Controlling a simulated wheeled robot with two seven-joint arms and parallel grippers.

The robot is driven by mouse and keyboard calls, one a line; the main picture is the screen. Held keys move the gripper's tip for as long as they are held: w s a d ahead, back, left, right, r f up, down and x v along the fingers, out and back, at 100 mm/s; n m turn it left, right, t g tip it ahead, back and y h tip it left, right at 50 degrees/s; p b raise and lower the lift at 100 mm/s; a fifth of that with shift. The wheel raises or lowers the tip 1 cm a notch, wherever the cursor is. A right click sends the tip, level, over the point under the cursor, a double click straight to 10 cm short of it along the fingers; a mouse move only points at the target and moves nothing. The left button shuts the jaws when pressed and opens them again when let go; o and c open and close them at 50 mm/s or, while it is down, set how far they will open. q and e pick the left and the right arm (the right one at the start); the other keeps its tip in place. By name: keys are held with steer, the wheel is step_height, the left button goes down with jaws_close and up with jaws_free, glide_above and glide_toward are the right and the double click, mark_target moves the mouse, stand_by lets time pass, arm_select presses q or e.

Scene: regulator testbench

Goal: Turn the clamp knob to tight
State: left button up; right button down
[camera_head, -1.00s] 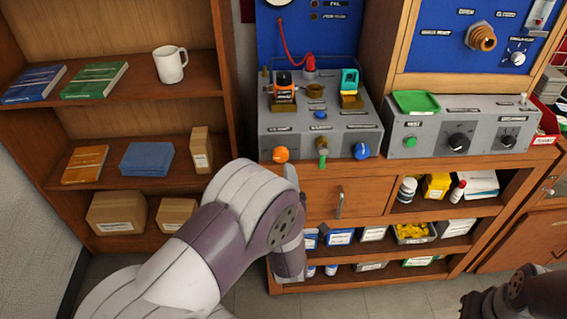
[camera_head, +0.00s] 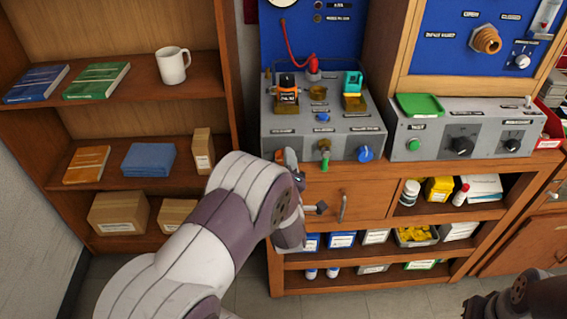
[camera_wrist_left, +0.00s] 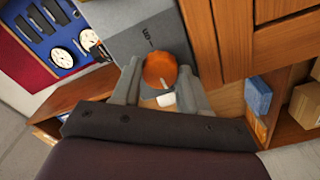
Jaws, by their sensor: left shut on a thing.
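The orange knob (camera_wrist_left: 159,70) sits on the front of the grey test unit (camera_head: 289,125), and I take it for the clamp knob; its label cannot be read. In the left wrist view it lies between the two fingers of my left gripper (camera_wrist_left: 162,88), which are shut on its sides. A small white piece shows just below it.
A drawer with a handle (camera_head: 343,208) is just below. A shelf with books and a white mug (camera_head: 172,66) stands at left.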

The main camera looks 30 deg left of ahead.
arm_select(q)
steer(key=shift+s+f+m+p, duration=0.1)
steer(key=shift+m+p, duration=2)
steer(key=shift+m, duration=6.85)
steer(key=shift+f+m+p, duration=0.1)
steer(key=shift+m+p, duration=1.95)
steer(key=shift+m, duration=7.2)
steer(key=o, duration=0.8)
steer(key=shift+d, duration=0.1)
